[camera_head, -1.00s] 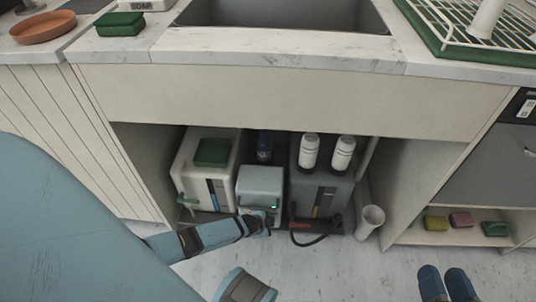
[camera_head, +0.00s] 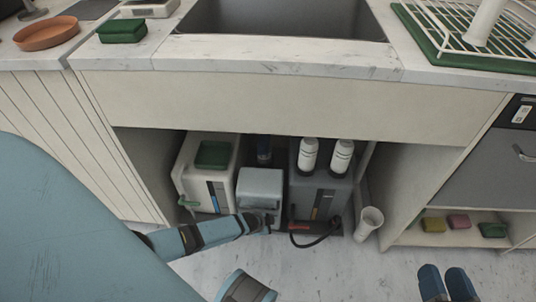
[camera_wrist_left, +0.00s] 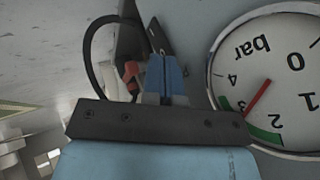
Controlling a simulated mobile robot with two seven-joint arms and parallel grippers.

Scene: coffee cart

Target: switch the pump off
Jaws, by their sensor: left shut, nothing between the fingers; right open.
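The small blue-grey box that looks like the pump (camera_head: 260,184) stands under the sink between a white tank and a dark grey tank. My left gripper (camera_head: 266,223) is shut and empty at the lower front of this box. I cannot tell whether it touches the box, and I cannot make out the switch. In the left wrist view my left gripper's fingers (camera_wrist_left: 166,76) are together, beside a round pressure gauge (camera_wrist_left: 292,95) with a red needle and green bands. My right gripper (camera_head: 447,284) is open and empty low on the right.
Sponges (camera_head: 459,221) lie on a low shelf. The floor in front is clear.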

